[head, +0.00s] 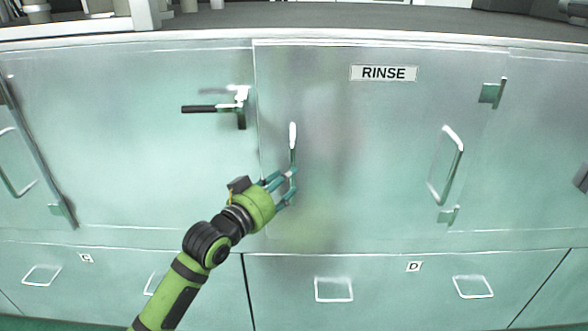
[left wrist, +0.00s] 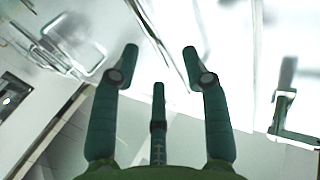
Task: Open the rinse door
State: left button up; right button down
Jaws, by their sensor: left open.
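The rinse door (head: 350,130) is a pale green metal panel with a "RINSE" label (head: 384,73). It looks flush with the panels beside it. An upright handle (head: 293,137) with a pale upper end is near its left edge. My right gripper is not in view.
A slanted loop handle (head: 447,165) and hinge-like brackets (head: 492,93) are on the right. Drawers with loop handles (head: 334,290) run below, labelled C and D. A worktop edge (head: 350,36) runs above. The panel left of the seam is mostly bare.

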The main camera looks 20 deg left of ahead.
aim_at(294, 202)
pick_arm(q)
jog(key=shift+p+x, duration=0.35)
jog(key=shift+x, duration=1.75)
grip_shut()
jog(key=shift+f, duration=0.1)
